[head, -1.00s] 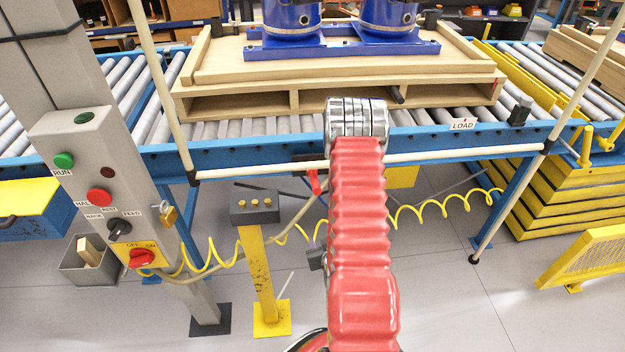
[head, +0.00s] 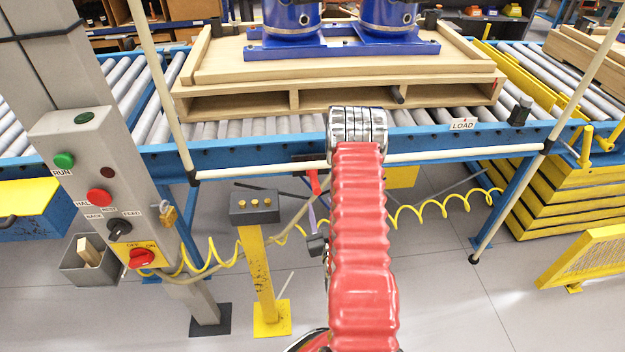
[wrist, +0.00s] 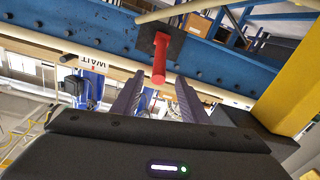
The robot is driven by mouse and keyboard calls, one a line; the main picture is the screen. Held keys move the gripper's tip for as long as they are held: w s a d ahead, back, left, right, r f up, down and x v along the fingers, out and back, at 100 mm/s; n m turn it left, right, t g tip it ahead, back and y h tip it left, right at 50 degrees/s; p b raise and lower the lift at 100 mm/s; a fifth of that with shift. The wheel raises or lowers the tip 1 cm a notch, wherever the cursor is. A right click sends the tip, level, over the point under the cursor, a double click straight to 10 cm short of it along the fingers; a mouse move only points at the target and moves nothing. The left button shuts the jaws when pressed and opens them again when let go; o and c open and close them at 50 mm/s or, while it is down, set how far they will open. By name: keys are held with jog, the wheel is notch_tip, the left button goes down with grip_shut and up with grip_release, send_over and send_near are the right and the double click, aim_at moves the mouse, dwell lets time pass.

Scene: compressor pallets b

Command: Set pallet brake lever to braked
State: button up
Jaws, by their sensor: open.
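The brake lever (head: 314,182) is a red handle hanging below the blue conveyor rail, just left of my arm in the head view. In the wrist view the red lever (wrist: 159,70) comes out of a dark square plate (wrist: 160,42) on the blue beam. My gripper (wrist: 155,88) is open and empty, its two grey-purple fingers pointing toward the lever. The lever's end shows between and just beyond the fingertips; I cannot tell whether they touch. In the head view one purple finger (head: 312,214) shows below the lever; my arm hides the rest.
A cream rail (head: 270,169) runs along the front of the conveyor (head: 240,150). A wooden pallet (head: 345,97) carries blue compressors (head: 341,46). A grey control post (head: 85,150) and a yellow pedestal (head: 258,270) stand left. A coiled yellow hose (head: 440,205) crosses behind my arm.

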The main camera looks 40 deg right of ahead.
aim_at(312, 179)
jog(key=x, duration=1.3)
jog(key=shift+w+d, duration=0.25)
grip_shut()
jog(key=shift+a, duration=0.1)
jog(key=shift+a, duration=0.15)
jog(key=shift+w, duration=0.15)
